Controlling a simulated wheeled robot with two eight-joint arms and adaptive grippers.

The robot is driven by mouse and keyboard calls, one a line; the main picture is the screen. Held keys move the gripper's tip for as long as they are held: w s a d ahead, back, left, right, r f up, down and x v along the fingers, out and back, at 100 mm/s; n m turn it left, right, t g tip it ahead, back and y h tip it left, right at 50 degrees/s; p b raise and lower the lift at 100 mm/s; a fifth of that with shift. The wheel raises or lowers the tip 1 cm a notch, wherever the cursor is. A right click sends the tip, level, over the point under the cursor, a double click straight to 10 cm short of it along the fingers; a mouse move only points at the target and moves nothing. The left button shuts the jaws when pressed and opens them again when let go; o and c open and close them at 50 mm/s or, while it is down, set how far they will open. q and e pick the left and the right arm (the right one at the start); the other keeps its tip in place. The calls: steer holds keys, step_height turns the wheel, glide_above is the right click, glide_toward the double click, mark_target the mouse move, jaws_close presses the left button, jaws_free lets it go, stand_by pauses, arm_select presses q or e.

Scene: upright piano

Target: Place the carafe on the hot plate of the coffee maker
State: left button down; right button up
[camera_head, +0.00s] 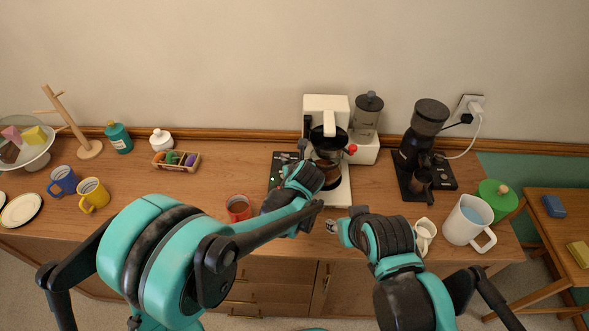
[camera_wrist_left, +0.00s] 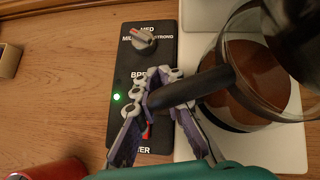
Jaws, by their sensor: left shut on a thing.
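The white coffee maker (camera_head: 326,104) stands against the wall, with a black filter holder (camera_head: 320,142) at its front. The glass carafe (camera_head: 330,173) with brown coffee is below the holder, over the white base (camera_head: 341,196). In the left wrist view the carafe (camera_wrist_left: 238,108) is upright or nearly so, partly hidden by a dark part above. My left gripper (camera_head: 304,168) is shut on its black handle (camera_wrist_left: 195,88). Whether the carafe touches the plate I cannot tell. My right gripper (camera_head: 335,228) is near the counter's front edge, away from the carafe; its fingers are unclear.
A black control panel (camera_wrist_left: 129,82) with a knob and green light lies left of the base. A red cup (camera_head: 238,208) stands close to my left arm. A grinder (camera_head: 421,140), white creamer (camera_head: 425,233) and white pitcher (camera_head: 466,222) stand to the right.

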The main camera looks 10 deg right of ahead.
arm_select(q)
steer(key=c, duration=1.6)
jaws_free()
steer(key=shift+d, duration=0.1)
steer(key=shift+c, duration=0.2)
steer(key=shift+o, duration=0.2)
steer(key=shift+s+d, duration=0.1)
steer(key=shift+r, duration=0.1)
steer(key=shift+s+r+p, duration=0.15)
steer(key=shift+r+p, duration=0.15)
steer(key=shift+p, duration=0.05)
steer(key=p+v, duration=0.3)
steer(key=v, duration=0.8)
steer(key=s+a+r+n+g, duration=0.1)
steer(key=s+a+r+n, duration=0.1)
steer(key=a+n, duration=0.55)
steer(key=s+a+r+n, duration=0.2)
steer(key=s+a+n, duration=0.1)
steer(key=a+n, duration=0.45)
steer(key=s+a+f+n, duration=0.1)
steer(key=s+a+n, duration=1)
steer(key=n, duration=0.9)
steer(key=shift+s+a+n+g, duration=0.3)
steer(key=shift+a+n+g, duration=0.1)
steer(key=shift+a, duration=0.45)
